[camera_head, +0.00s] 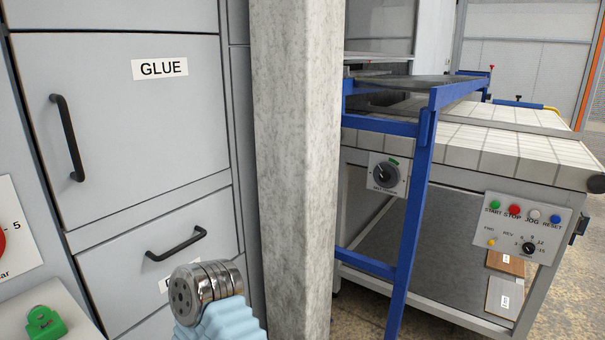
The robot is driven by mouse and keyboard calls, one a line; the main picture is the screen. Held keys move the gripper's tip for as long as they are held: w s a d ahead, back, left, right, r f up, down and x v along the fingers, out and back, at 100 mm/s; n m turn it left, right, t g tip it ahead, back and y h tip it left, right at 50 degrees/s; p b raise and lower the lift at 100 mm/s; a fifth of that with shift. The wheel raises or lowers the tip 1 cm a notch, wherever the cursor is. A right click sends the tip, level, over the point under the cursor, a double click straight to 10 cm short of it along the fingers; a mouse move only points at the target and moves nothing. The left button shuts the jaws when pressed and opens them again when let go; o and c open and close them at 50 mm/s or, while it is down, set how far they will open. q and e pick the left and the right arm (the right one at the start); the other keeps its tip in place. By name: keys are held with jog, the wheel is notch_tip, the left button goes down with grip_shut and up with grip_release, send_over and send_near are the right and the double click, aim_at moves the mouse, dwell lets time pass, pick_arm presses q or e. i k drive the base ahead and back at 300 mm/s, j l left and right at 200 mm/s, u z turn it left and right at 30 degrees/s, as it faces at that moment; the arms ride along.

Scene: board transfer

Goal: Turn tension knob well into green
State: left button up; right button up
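The tension knob (384,174) is a round black dial on a small white plate (373,164), fixed to the front of the tiled conveyor table right of the concrete pillar. A small green mark (394,162) shows at the upper right of the dial. The label under the dial is too small to read surely, and I cannot tell exactly where the pointer stands. No gripper fingers are in view, so neither gripper is seen at the knob.
A concrete pillar (290,150) stands just left of the knob. A blue frame post (412,220) rises close to its right. A control panel (525,225) with several buttons and another dial is further right. Grey cabinets with a GLUE door (130,115) fill the left.

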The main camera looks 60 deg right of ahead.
aim_at(387, 175)
jog(key=k+l+z, duration=0.1)
jog(key=z, duration=0.35)
jog(key=k+l+z, duration=0.2)
jog(key=z, duration=0.25)
jog(key=l+z, duration=0.1)
jog(key=z, duration=0.7)
jog(key=j+z, duration=0.75)
jog(key=l, duration=0.1)
